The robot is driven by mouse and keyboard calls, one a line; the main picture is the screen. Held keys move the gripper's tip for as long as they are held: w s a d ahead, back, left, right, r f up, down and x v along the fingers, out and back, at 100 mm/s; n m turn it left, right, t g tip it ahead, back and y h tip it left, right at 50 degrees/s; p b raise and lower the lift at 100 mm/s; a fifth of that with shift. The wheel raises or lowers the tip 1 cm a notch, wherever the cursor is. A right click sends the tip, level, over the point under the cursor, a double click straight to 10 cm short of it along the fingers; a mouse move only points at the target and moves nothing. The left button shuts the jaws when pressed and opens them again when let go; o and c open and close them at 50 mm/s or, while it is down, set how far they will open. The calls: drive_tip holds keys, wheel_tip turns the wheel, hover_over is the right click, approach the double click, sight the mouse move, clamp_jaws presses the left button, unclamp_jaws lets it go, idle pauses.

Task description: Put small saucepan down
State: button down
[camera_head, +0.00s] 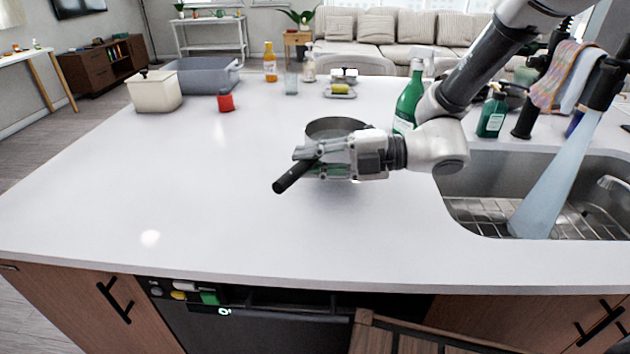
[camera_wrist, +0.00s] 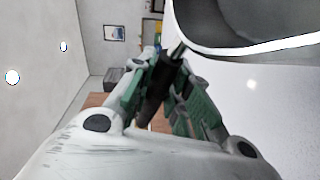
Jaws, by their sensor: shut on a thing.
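The small saucepan (camera_head: 338,125) is a grey metal pan with a long black handle, over the white island counter (camera_head: 180,190) in the head view. My gripper (camera_head: 308,160) is shut on the handle (camera_head: 294,177), with the pan's bowl just behind it. The gripper hides part of the bowl, and I cannot tell whether the base touches the counter. In the wrist view the black handle (camera_wrist: 157,88) lies between the green-padded fingers, and the pan's bowl (camera_wrist: 245,25) fills the upper right.
The sink (camera_head: 490,205) is to the right of my gripper. A green bottle (camera_head: 409,98) stands close behind my arm. The counter's left and front are clear.

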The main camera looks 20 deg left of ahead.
drive_tip(key=shift+f, duration=2.4)
drive_tip(key=c, duration=1.3)
unclamp_jaws()
drive_tip(key=shift+f, duration=0.1)
drive_tip(key=shift+c, duration=0.2)
drive_tip(key=shift+w+d, duration=0.1)
drive_tip(key=shift+d, duration=0.2)
drive_tip(key=v, duration=1.1)
drive_tip(key=shift+d+r, duration=0.15)
drive_tip(key=shift+r, duration=0.1)
